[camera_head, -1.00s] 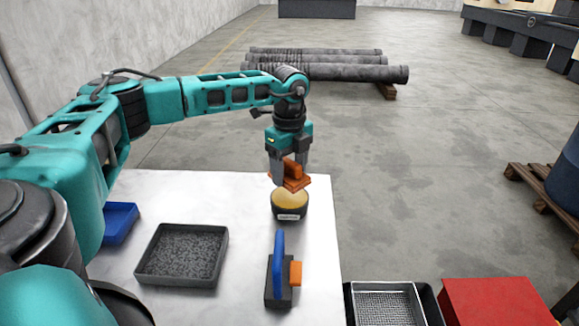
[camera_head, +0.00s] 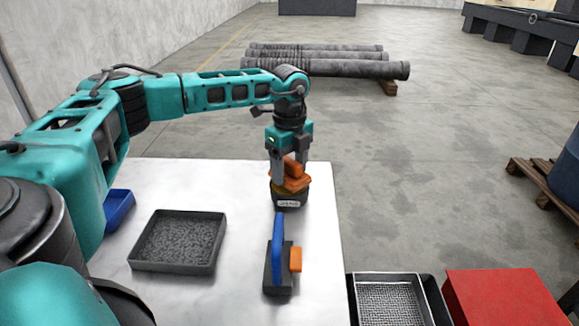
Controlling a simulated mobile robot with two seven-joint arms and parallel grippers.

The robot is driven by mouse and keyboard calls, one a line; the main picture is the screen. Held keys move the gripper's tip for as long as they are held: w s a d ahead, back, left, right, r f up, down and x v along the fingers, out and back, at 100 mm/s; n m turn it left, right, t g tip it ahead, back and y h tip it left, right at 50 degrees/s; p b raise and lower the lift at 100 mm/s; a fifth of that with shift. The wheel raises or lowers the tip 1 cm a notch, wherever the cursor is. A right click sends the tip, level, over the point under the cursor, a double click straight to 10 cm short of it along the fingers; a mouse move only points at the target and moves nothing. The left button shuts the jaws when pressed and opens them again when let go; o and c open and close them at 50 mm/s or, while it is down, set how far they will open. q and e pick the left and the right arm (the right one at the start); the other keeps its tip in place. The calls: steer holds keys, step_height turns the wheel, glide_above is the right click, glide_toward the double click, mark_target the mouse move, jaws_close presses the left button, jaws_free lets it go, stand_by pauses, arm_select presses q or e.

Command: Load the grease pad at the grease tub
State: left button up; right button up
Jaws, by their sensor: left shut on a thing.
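The orange grease pad (camera_head: 292,184) is held by its block handle in my left gripper (camera_head: 289,172), which is shut on it and points straight down. The grease tub (camera_head: 290,200) is a dark round tub with a pale label, near the right edge of the white table. The pad is at the tub's mouth and covers most of the yellow grease. I cannot tell how deep the pad sits in the grease. My right gripper does not show.
A dark tool with a blue handle and an orange side block (camera_head: 278,262) stands just in front of the tub. A dark tray of grey granules (camera_head: 222,250) and a blue bin (camera_head: 118,208) are to the left. A mesh basket (camera_head: 392,300) and a red box (camera_head: 500,298) are right of the table (camera_head: 322,255).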

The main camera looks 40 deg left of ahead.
mark_target(290, 160)
arm_select(q)
steer(key=shift+f, duration=0.5)
stand_by(0.5)
steer(key=shift+f, duration=0.1)
stand_by(1.4)
step_height(290, 160, up, 7)
steer(key=p, duration=0.6)
stand_by(0.8)
steer(key=shift+d, duration=0.1)
